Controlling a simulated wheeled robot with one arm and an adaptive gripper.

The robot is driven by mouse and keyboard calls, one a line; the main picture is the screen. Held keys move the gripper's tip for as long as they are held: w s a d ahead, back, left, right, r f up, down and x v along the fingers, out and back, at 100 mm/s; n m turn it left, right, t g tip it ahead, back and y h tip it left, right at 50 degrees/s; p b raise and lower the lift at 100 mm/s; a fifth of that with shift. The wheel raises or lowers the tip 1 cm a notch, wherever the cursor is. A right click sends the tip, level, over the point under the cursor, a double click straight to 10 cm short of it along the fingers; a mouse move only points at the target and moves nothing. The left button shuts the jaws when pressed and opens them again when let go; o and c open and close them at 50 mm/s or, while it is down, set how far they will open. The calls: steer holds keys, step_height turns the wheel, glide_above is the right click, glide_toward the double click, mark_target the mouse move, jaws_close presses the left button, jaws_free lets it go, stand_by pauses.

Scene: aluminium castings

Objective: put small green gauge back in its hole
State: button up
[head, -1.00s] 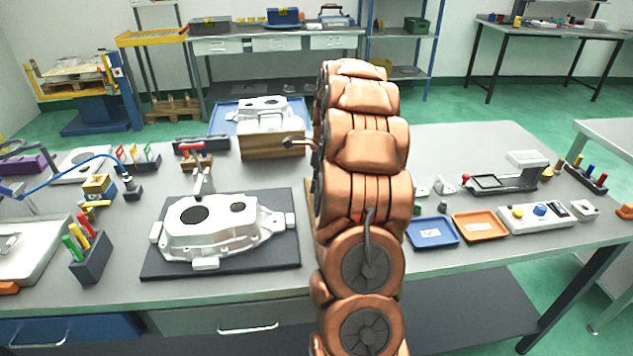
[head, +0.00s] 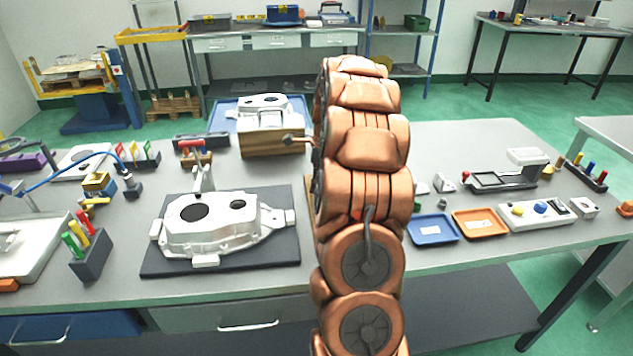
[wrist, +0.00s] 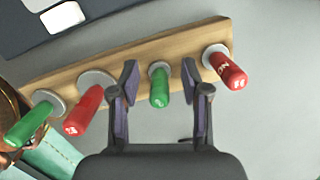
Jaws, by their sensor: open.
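In the wrist view a small green gauge (wrist: 160,90) stands in a wooden rack (wrist: 137,58), its light round collar at the wood. Whether the collar sits fully down is hard to tell. My gripper (wrist: 160,80) is open, with one finger on each side of this gauge and a visible gap to each. Another green gauge (wrist: 28,125) and a red gauge (wrist: 85,110) stand in the rack to the left. A second red gauge (wrist: 229,72) stands at the right end. In the head view my arm hides the gripper and most of the rack.
A dark mat (head: 285,250) bearing a white casting (head: 215,228) lies left of my arm. A blue tray (head: 433,238) and an orange tray (head: 480,232) lie to the right. Bare grey bench shows in front of the rack.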

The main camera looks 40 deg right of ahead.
steer(key=r, duration=0.6)
steer(key=s+d+r, duration=0.1)
steer(key=r, duration=0.2)
steer(key=shift+r, duration=0.4)
steer(key=shift+s+r, duration=0.2)
steer(key=shift+r, duration=0.6)
